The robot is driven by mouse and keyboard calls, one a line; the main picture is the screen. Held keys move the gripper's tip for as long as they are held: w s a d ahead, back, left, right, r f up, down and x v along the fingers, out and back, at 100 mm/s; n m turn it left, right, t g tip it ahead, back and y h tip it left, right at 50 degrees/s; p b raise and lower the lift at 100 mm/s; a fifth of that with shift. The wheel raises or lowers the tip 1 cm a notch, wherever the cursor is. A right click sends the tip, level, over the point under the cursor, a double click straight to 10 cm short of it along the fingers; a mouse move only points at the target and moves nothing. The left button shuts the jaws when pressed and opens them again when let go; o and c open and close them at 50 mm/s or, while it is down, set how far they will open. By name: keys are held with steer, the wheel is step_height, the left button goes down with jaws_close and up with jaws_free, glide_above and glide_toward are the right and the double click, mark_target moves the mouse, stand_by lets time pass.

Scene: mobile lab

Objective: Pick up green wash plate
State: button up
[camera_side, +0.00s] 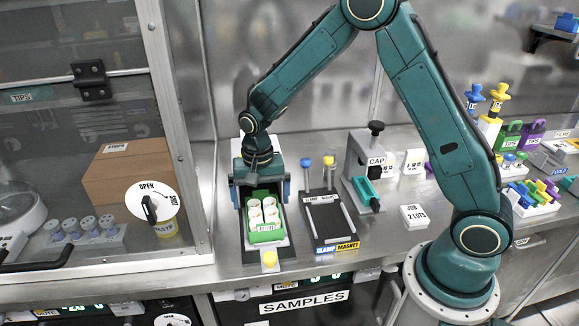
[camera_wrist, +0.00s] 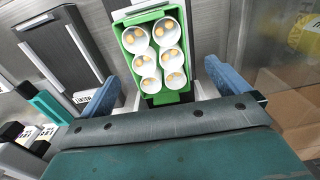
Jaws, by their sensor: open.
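The green wash plate (camera_side: 265,237) has several round white wells with tan spots in them. It sits in a dark holder on the bench, below my wrist, and also shows at the top middle of the wrist view (camera_wrist: 166,98). My gripper (camera_side: 261,197) is open, with one blue finger on either side of the plate's back part. In the wrist view the gripper (camera_wrist: 162,74) has gaps between its fingers and the plate's sides. The far end of the plate is partly hidden by my wrist in the side view.
A black pad labelled clamp magnet (camera_side: 330,222) with two posts lies right of the plate. A CAP stand (camera_side: 365,165) is further right. A glass-fronted cabinet (camera_side: 180,130) stands close on the left.

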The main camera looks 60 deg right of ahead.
mark_target(263, 212)
steer(key=shift+s+d+f, duration=0.1)
steer(key=shift+s+f, duration=0.05)
steer(key=shift+f, duration=2.5)
steer(key=c, duration=1)
steer(key=shift+c, duration=0.2)
steer(key=shift+r, duration=0.15)
step_height(263, 212, up, 20)
